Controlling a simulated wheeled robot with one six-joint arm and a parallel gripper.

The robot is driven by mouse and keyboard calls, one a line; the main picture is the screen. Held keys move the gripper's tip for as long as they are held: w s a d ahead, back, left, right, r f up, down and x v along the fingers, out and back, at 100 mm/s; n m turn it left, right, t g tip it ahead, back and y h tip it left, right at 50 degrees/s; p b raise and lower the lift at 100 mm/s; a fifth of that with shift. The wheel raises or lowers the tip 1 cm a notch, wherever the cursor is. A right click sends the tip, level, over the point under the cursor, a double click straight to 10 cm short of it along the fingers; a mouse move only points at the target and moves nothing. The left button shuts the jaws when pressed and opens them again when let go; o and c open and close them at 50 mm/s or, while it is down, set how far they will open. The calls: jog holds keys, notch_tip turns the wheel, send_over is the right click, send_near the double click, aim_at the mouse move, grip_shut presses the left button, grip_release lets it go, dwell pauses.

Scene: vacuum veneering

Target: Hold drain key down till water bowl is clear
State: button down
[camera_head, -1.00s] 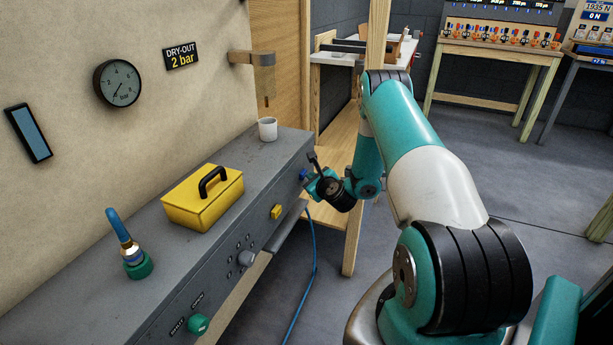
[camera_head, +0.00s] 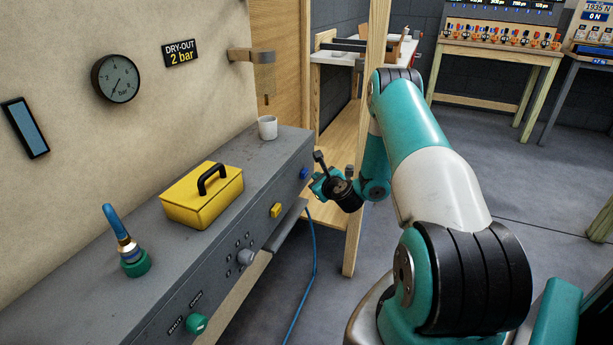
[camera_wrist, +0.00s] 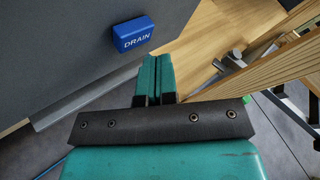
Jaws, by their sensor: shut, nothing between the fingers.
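The blue drain key (camera_head: 304,173) is on the front face of the grey bench, near its far right end. In the wrist view the key (camera_wrist: 133,34) reads DRAIN and stands out from the panel. My gripper (camera_head: 316,186) is shut and empty, just right of the key and apart from it. In the wrist view its closed teal fingertips (camera_wrist: 157,59) lie right of and below the key, not touching it. What looks like the water bowl (camera_head: 264,76) hangs from a wall bracket above the bench's far end. It is too small to tell whether water is inside.
A yellow key (camera_head: 276,210) is on the front panel. A wooden post (camera_head: 368,130) stands behind my gripper. A dial gauge (camera_head: 117,79) hangs on the wall.

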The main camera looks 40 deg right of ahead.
jog(key=s+b, duration=0.1)
jog(key=s+d+b, duration=0.1)
jog(key=s, duration=0.1)
jog(key=s+d+b, duration=0.1)
jog(key=shift+s, duration=0.3)
dwell(0.3)
dwell(0.4)
